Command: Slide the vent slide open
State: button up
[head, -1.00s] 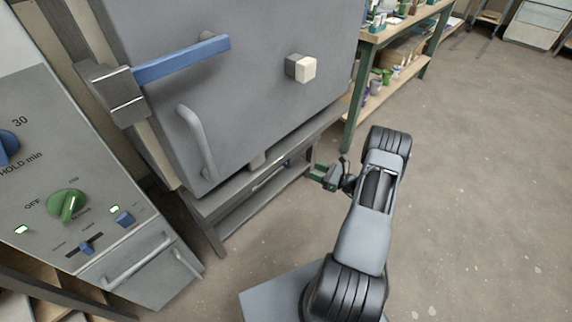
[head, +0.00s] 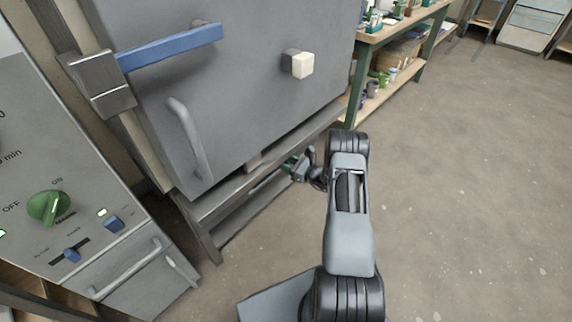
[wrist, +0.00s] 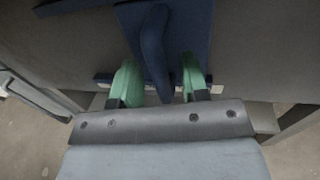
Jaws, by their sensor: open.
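The vent slide (wrist: 183,30) shows in the wrist view as a dark blue plate with an upright blue handle (wrist: 153,48) under the kiln. My gripper (wrist: 159,78) has two green fingers, open, one on each side of the handle. Gaps show between the fingers and the handle, so it is not clamped. In the head view my gripper (head: 294,167) is at the kiln's lower edge, and it and the stand hide the vent slide there.
The grey kiln (head: 240,95) has a blue latch bar (head: 170,54) and a curved door handle (head: 188,140). A control panel (head: 75,200) stands at left. A shelf (head: 385,75) with jars is behind. The floor at right is clear.

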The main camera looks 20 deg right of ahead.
jog(key=shift+w+a, duration=0.2)
jog(key=shift+w, duration=0.1)
grip_shut()
dwell(0.5)
